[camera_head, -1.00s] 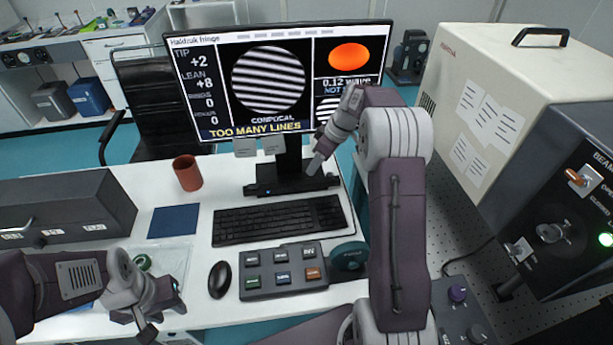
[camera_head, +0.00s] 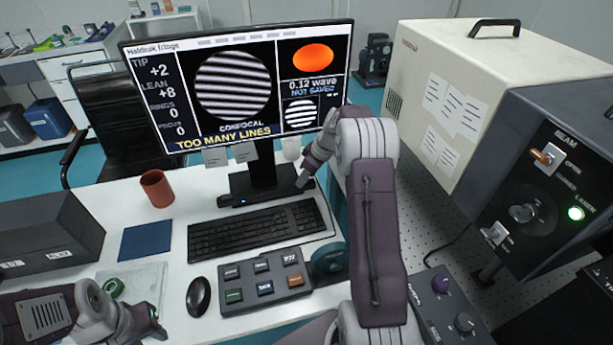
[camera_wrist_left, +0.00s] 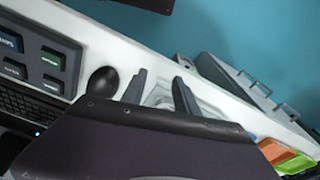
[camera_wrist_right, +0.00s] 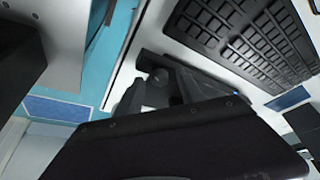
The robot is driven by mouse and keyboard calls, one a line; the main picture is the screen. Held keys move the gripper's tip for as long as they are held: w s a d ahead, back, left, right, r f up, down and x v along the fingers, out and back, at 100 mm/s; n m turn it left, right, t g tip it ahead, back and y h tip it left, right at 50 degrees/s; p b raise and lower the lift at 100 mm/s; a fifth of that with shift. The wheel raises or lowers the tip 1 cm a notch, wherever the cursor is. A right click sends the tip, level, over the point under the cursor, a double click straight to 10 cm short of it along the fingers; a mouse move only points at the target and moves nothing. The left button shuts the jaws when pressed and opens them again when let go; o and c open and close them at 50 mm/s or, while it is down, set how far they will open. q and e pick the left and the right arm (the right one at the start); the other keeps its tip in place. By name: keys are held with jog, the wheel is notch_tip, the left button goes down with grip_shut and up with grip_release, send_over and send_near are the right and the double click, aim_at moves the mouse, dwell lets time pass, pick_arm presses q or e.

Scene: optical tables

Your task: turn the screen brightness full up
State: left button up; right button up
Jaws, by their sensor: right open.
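The screen (camera_head: 235,95) stands on the desk, lit, with a striped disc and "TOO MANY LINES". Its dark stand base (camera_head: 262,194) has a small blue light at the front left. My right gripper (camera_head: 304,182) is low at the right end of this base and hides part of it. In the right wrist view its open fingers (camera_wrist_right: 162,92) flank a dark rounded part (camera_wrist_right: 160,78) by the base; I cannot tell contact. No brightness control is clearly readable. My left gripper (camera_head: 150,322) is over the desk's front left; its fingers (camera_wrist_left: 160,90) are apart and empty.
A brown mug (camera_head: 157,188) stands left. A large cream instrument (camera_head: 455,90) stands right.

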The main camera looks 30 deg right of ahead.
jog(key=shift+c, duration=0.4)
grip_shut()
